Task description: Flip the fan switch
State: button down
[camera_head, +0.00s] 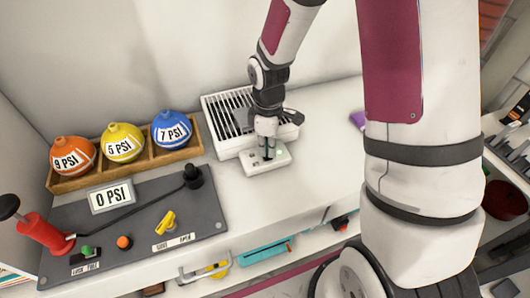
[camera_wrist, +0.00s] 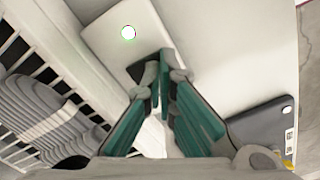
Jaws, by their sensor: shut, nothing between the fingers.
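The fan (camera_head: 214,116) is a white box with a slatted grille, standing against the back wall; its slats also show at the left of the wrist view (camera_wrist: 20,60). A small white switch box (camera_head: 252,169) lies on the counter in front of it. In the wrist view the switch box (camera_wrist: 105,42) shows a lit green light and a dark recess by my fingertips. My gripper (camera_head: 267,152) points down over the switch box, shut and empty. In the wrist view my gripper's tips (camera_wrist: 160,75) are at the recess, hiding the switch lever. I cannot tell whether they touch it.
To the left, a dark panel (camera_head: 140,228) carries a red pump handle (camera_head: 45,232), knobs and a "0 PSI" sign (camera_head: 110,196). Behind it, a wooden rack (camera_head: 190,152) holds orange, yellow and blue balls. The counter right of the switch box is mostly clear.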

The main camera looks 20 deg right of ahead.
jog(key=shift+f+b, duration=0.35)
jog(key=shift+f, duration=0.3)
dwell(0.4)
jog(key=shift+r+p, duration=2.7)
jog(key=shift+r, duration=0.8)
